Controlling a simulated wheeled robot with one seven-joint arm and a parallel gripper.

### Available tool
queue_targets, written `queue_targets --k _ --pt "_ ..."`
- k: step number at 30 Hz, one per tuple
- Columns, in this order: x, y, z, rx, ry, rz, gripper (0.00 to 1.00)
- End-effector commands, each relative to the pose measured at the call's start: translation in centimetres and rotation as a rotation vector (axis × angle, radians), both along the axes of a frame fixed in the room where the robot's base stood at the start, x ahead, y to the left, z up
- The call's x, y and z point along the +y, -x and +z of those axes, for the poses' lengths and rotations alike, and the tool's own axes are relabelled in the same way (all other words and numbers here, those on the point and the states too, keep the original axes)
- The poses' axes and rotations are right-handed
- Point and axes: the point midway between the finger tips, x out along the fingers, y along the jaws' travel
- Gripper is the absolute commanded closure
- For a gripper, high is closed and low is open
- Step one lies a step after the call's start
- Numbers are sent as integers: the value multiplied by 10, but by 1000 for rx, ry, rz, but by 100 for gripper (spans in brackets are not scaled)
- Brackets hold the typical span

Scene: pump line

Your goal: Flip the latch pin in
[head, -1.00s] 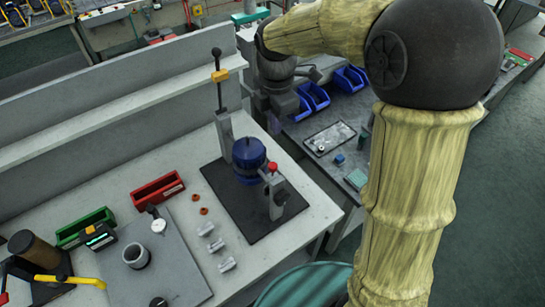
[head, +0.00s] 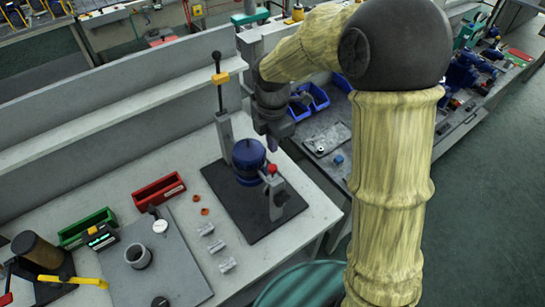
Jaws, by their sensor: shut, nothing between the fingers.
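A blue cylindrical pump body (head: 248,158) stands upright on a black mat on the bench. A grey upright bracket (head: 277,194) stands at its right. A small red knob (head: 272,169) sits at the bracket's top, close against the pump's side; it looks like the latch pin's end, but the pin itself is too small to make out. My gripper (head: 273,145) points down just above and behind the red knob, beside the pump's upper right. Its fingers are small and dark, shut, with nothing seen between them. I cannot tell whether they touch anything.
Red (head: 159,191) and green (head: 87,228) bins, small grey blocks (head: 216,246) and orange rings (head: 205,211) lie to the left. Blue bins (head: 312,98) stand behind my arm.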

Motion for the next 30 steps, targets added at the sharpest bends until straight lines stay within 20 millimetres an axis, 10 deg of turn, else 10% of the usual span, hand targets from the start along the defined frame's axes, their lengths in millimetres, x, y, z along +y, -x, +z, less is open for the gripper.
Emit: queue_targets --k 12,30 --pt "0 1 -64 2 1 1 100" --pt "0 0 -88 1 1 1 100"
